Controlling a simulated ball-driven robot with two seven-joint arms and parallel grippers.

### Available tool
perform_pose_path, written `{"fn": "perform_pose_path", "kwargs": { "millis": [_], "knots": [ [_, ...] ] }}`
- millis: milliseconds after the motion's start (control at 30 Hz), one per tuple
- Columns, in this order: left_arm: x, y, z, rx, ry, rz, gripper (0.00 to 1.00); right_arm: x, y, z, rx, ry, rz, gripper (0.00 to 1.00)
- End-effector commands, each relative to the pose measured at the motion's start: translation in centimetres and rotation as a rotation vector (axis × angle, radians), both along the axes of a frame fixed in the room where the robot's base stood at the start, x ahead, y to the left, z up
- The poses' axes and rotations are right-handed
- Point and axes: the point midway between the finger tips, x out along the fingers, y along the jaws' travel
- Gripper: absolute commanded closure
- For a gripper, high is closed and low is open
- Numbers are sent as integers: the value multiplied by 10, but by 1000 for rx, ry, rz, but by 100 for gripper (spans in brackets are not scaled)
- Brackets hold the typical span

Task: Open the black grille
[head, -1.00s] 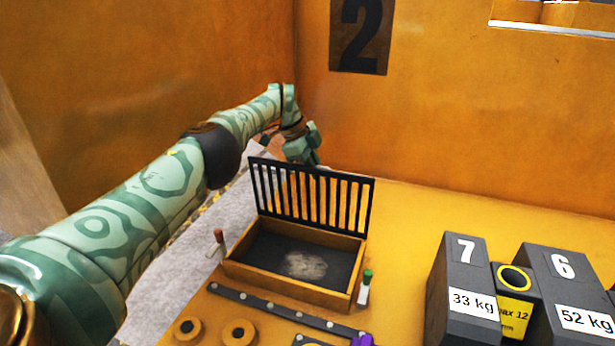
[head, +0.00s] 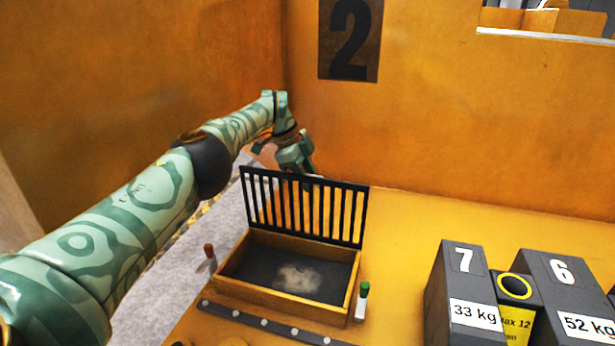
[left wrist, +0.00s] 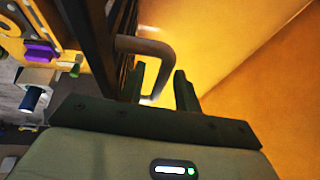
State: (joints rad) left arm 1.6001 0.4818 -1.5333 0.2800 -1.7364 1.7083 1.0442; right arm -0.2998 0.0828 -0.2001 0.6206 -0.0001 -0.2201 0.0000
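The black grille (head: 303,208) stands upright along the back edge of a shallow wooden box (head: 285,300), so the box's top is uncovered. Its dark inside (head: 250,268) shows a pale powdery patch. My left gripper (head: 303,172) is behind the grille's top edge, its fingertips partly hidden by it. In the left wrist view the grille's bars (left wrist: 92,40) are close on the left. A bent grey-brown handle (left wrist: 145,47) extends from the grille and curves down between the two parted fingers (left wrist: 160,88). I see a gap around it. My right gripper is not in view.
A red-topped peg (head: 208,258) and a green-topped peg (head: 362,300) flank the box. A dark strip (head: 275,326) lies in front. Dark weights marked 7 (head: 450,290) and 6 (head: 560,280) stand at right. Orange walls close the back and left.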

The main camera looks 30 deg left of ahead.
Motion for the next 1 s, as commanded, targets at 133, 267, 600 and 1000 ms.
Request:
{"fn": "perform_pose_path", "kwargs": {
  "millis": [133, 267, 600, 1000],
  "knots": [
    [0, 0, 0, -1, 0, 1, 68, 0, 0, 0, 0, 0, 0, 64],
    [-1, 1, 3, -1, 0, 1, 68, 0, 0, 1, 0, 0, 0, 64],
    [-14, 24, 65, 0, -5, 1, 68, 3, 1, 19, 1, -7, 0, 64],
    [-25, 41, 110, 0, 0, 1, 68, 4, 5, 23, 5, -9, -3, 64]
  ]
}}
